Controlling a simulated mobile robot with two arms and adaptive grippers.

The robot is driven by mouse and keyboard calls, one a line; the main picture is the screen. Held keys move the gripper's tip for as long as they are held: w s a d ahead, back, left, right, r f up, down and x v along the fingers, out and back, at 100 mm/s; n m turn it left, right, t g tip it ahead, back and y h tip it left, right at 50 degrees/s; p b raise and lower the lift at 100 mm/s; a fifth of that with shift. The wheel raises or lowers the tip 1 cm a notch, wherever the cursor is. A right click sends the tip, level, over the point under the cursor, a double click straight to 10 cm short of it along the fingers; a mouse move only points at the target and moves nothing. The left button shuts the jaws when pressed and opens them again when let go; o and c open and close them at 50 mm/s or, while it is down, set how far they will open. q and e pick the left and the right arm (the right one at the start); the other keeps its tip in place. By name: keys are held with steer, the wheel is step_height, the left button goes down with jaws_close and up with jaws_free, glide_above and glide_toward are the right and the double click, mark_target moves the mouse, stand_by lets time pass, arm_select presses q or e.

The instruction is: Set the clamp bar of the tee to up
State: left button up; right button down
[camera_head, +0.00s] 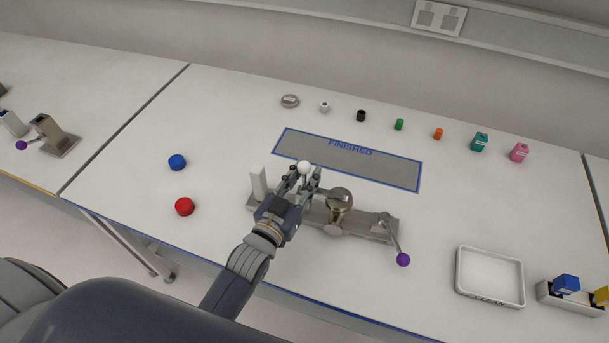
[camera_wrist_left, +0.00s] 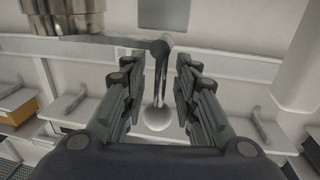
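The metal vacuum fixture (camera_head: 370,226) lies on the table, with a round steel body (camera_head: 339,201) at its middle. A bar with a white ball end (camera_head: 304,167) stands at its left part. In the left wrist view this bar (camera_wrist_left: 160,88) hangs from a dark pivot, its white ball (camera_wrist_left: 157,118) between the finger pads. My left gripper (camera_head: 302,176) is open around the bar, with gaps on both sides. A second lever with a purple ball (camera_head: 403,260) slants down at the right end. I cannot tell which part is the tee. My right gripper is not in view.
A white post (camera_head: 259,182) stands close left of my gripper. The FINISHED mat (camera_head: 390,171) lies behind, empty. Blue (camera_head: 177,162) and red (camera_head: 184,206) caps lie left. Several small parts line the back. The CLEAN tray (camera_head: 489,277) is empty at right.

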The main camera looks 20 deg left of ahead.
arm_select(q)
jaws_close()
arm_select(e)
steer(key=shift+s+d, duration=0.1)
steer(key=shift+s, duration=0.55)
arm_select(q)
steer(key=shift+r, duration=0.1)
steer(key=shift+a+n, duration=0.3)
steer(key=shift+n, duration=0.6)
steer(key=n, duration=0.2)
steer(key=a+n+t, duration=0.1)
steer(key=shift+f+n+b, duration=0.25)
steer(key=shift+n+b, duration=0.05)
steer(key=shift+b, duration=0.05)
steer(key=shift+a+f+n+t+y+b, duration=0.25)
steer(key=shift+a+n+b, duration=0.1)
steer(key=shift+n, duration=0.9)
steer(key=shift+a+f+n+t+y+b, duration=0.2)
steer(key=shift+n+b, duration=0.1)
steer(key=shift+n, duration=1)
steer(key=shift+a+f+n+t+y+b, duration=0.15)
steer(key=shift+a+f+n+y+b, duration=0.15)
steer(key=shift+n, duration=0.95)
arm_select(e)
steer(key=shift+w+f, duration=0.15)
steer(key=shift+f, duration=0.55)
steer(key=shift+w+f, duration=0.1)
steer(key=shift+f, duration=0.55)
